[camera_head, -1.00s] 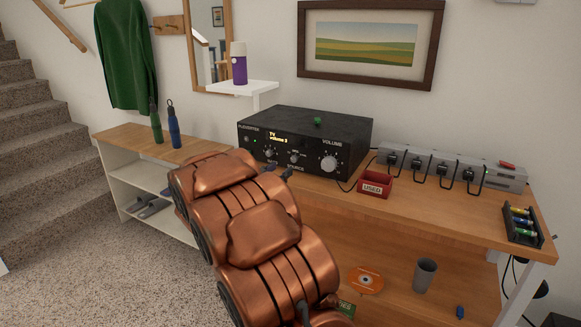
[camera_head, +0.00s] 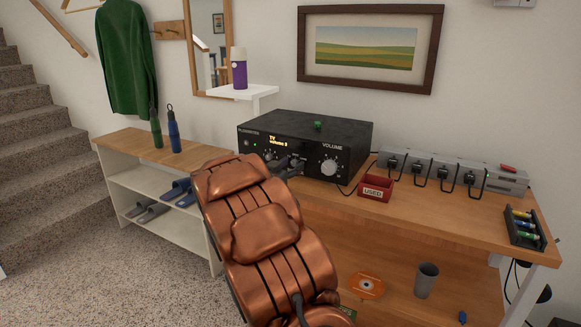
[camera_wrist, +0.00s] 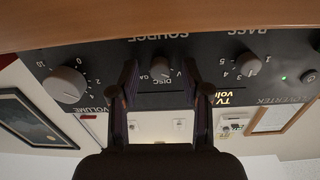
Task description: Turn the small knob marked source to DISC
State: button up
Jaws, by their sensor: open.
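The black receiver (camera_head: 345,133) stands on the wooden bench, its display reading TV with a volume line. The small grey source knob (camera_wrist: 160,68) shows upside down in the wrist view, below the word SOURCE, with DISC printed beside it. My gripper (camera_wrist: 160,82) is open, one finger on either side of that knob; whether they touch it I cannot tell. In the head view my gripper (camera_head: 288,167) is at the receiver's front and partly hides the knob. The larger volume knob (camera_wrist: 65,84) and the bass knob (camera_wrist: 247,64) flank it.
A red USED box (camera_head: 376,187) and a grey power strip (camera_head: 450,173) with plugs are right of the receiver. A battery tray (camera_head: 524,227) is at the bench's right end. A green item (camera_head: 318,125) sits on the receiver.

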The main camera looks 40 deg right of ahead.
grip_shut()
dwell(0.5)
jog(key=m+b, duration=0.1)
jog(key=m, duration=0.3)
jog(key=shift+a+f, duration=0.1)
jog(key=shift+f, duration=0.05)
jog(key=m+b, duration=0.1)
jog(key=m, duration=0.1)
jog(key=shift+m+b, duration=0.4)
jog(key=m+b, duration=0.2)
jog(key=m, duration=0.2)
jog(key=shift+m+b, duration=0.3)
jog(key=shift+b, duration=0.05)
grip_release()
